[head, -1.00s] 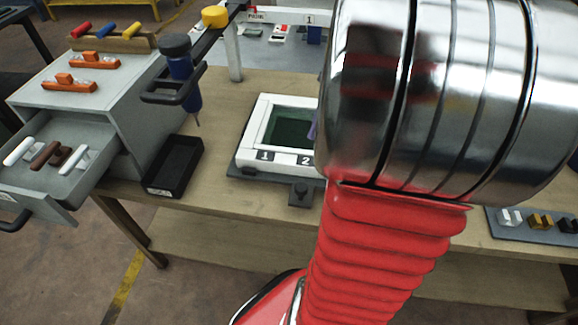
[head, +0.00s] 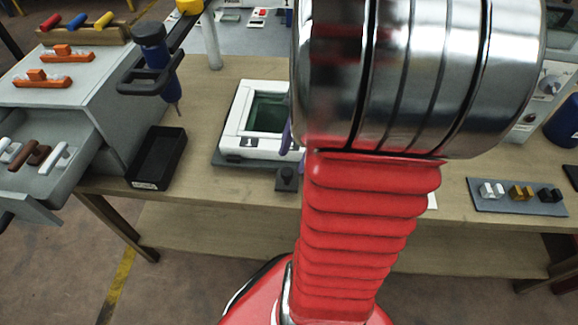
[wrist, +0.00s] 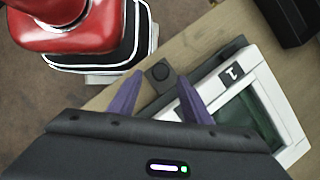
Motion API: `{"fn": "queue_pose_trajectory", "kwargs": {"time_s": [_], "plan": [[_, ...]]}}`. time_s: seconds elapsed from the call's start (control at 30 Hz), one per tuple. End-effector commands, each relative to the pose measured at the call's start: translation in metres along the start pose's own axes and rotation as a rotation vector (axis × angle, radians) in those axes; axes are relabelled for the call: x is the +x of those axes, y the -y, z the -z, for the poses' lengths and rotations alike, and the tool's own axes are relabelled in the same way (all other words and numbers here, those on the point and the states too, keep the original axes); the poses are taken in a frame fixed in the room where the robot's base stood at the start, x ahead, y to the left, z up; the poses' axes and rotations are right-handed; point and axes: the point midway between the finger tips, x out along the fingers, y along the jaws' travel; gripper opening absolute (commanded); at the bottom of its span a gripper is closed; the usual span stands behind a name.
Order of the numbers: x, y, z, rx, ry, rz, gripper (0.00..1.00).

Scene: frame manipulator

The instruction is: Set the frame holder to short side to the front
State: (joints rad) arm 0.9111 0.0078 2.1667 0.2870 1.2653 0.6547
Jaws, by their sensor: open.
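The frame holder is a white rectangular frame (head: 228,137) around a dark green panel, on a dark base plate at the table's front edge. A "1" label shows at its front left; its right part is hidden behind my arm. A small dark knob (head: 287,180) sticks out in front of the base. In the wrist view the white frame (wrist: 292,152) is at the right and the knob (wrist: 160,76) lies between and beyond my fingertips. My gripper (wrist: 162,92) has two purple fingers, apart and empty, the right one overlapping the frame's edge in the picture. Contact cannot be told.
A black tray (head: 160,160) stands left of the holder. A grey cabinet (head: 60,95) with an open drawer is at the left. A blue screwdriver (head: 165,65) hangs in a rack above the tray. A grey plate (head: 517,208) with small blocks lies at the right.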

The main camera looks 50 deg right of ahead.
Motion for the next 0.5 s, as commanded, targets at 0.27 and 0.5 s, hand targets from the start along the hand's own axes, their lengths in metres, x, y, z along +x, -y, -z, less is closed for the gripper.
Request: {"fn": "queue_pose_trajectory", "kwargs": {"time_s": [0.27,0.5], "plan": [[0.037,0.0,0.0,0.0,0.002,-0.001,0.44],[0.045,0.0,0.0,0.0,0.0,0.0,0.44]]}}
